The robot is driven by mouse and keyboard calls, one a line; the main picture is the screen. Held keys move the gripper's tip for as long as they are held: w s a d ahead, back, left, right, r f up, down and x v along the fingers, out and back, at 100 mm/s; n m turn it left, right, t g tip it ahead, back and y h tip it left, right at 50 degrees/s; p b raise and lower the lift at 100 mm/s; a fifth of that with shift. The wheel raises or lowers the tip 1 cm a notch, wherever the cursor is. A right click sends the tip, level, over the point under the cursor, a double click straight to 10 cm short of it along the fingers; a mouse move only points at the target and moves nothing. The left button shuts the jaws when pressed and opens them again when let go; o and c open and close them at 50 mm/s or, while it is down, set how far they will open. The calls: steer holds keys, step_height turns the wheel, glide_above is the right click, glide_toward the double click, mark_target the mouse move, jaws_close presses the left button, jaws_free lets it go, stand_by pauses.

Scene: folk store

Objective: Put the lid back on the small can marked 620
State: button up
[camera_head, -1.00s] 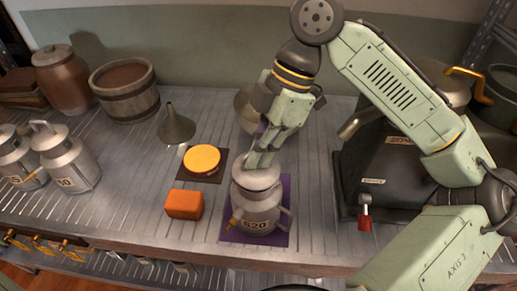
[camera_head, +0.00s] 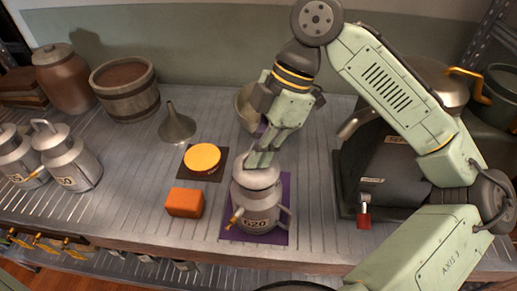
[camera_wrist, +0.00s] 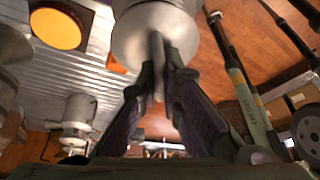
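The small grey metal can marked 620 (camera_head: 256,209) stands upright on a purple mat (camera_head: 283,237) near the bench's front edge. Its round grey lid (camera_head: 255,179) is at the can's mouth in the head view; I cannot tell whether it is fully seated. My gripper (camera_head: 262,158) points down from above, its fingers closed around the lid's upright handle. In the wrist view, the lid's pale disc (camera_wrist: 128,38) is just beyond my gripper (camera_wrist: 165,62), with the thin handle between the fingers. The fingers partly hide the lid.
An orange block (camera_head: 184,202) and a yellow disc (camera_head: 202,157) on a dark mat lie left of the can. A funnel (camera_head: 177,124) stands behind them. Other cans (camera_head: 69,160) are at far left. A dark machine (camera_head: 400,165) with a red padlock (camera_head: 364,216) is at right.

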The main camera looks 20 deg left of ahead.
steer(key=o, duration=0.5)
steer(key=shift+o, duration=0.3)
steer(key=o, duration=0.4)
step_height(320, 180, up, 5)
steer(key=p, duration=0.5)
steer(key=shift+r, duration=1)
